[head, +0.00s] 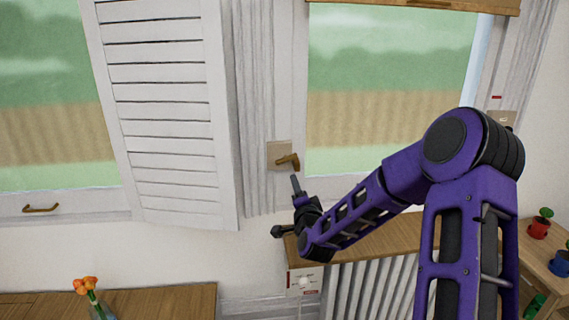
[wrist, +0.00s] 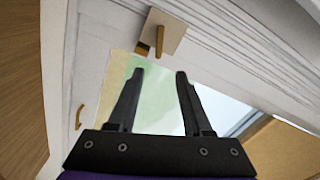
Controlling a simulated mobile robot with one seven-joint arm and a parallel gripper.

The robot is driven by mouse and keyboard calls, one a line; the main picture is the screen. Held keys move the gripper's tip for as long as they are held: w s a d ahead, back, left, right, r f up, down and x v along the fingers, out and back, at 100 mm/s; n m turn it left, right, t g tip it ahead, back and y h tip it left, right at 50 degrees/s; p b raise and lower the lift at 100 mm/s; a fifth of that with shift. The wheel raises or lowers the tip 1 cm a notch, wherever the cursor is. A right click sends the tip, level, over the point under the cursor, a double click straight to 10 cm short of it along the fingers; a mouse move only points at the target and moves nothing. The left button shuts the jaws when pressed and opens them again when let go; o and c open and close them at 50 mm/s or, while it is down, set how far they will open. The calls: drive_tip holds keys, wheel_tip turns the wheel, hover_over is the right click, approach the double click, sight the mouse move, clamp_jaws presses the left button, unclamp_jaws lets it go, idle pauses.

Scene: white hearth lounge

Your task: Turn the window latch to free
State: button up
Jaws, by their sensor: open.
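The window latch is a brass handle (head: 289,161) on a beige square plate (head: 278,152), fixed to the white window frame between two panes. In the head view the handle points to the right, slightly tilted. The wrist view shows the brass handle (wrist: 159,41) and its plate (wrist: 172,27) above and beyond the fingertips. My gripper (head: 285,206) is just below the latch in the head view. In the wrist view my gripper (wrist: 160,73) is open, its two dark fingers apart with nothing between them. A gap shows between fingertips and handle.
A white louvred shutter (head: 170,120) stands left of the latch. Another brass handle (head: 41,208) is on the left window. Below are a wooden ledge (head: 385,238), a white radiator (head: 372,285) and a small white box (head: 304,279). Orange flowers (head: 86,285) stand lower left; potted plants (head: 538,229) are at right.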

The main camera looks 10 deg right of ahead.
sight(288, 160)
drive_tip(key=w+p, duration=0.1)
drive_tip(key=w, duration=1.6)
clamp_jaws()
